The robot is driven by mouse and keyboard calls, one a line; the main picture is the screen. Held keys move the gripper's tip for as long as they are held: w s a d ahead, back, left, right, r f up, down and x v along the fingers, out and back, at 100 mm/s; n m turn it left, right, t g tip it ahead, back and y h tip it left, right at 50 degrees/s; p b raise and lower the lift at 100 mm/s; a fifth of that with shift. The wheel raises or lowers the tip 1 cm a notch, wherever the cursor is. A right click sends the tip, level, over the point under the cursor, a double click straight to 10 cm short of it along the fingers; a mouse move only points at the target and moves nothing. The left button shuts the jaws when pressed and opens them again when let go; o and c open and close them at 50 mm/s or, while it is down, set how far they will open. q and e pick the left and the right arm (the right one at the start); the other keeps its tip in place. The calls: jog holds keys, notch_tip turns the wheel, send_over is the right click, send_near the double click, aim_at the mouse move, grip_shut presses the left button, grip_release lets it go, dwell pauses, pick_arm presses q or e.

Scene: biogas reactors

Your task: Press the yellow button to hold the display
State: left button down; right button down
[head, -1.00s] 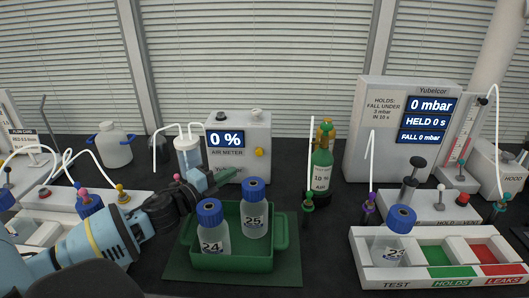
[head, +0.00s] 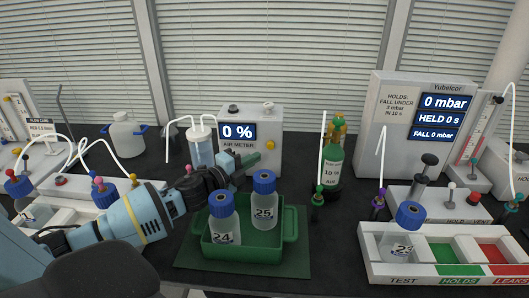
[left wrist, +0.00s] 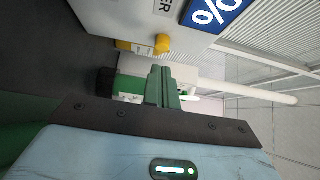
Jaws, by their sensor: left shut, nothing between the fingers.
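The yellow button (head: 270,145) is on the front of the grey air meter box (head: 266,118), low and right of its display (head: 239,131), which reads 0 %. In the left wrist view the yellow button (left wrist: 162,44) sticks out from the box face, just beyond the fingertips. My left gripper (head: 252,160) is shut and empty, its green fingers in front of the box, a little left of and below the button. In the left wrist view the closed fingers (left wrist: 162,72) point towards the button with a small gap that looks open. My right gripper is not in view.
A green tray (head: 290,228) with bottles 24 and 25 stands just below my left gripper. A green gas bottle (head: 333,165) stands right of the meter. A glass bottle with tubes (head: 202,148) stands left of it. A test rack (head: 375,270) is at the right.

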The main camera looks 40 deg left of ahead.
aim_at(270, 145)
pick_arm(q)
jog(key=shift+w+d, duration=0.2)
jog(key=shift+w, duration=1.05)
jog(key=shift+w+d, duration=0.2)
jog(key=shift+w, duration=1.05)
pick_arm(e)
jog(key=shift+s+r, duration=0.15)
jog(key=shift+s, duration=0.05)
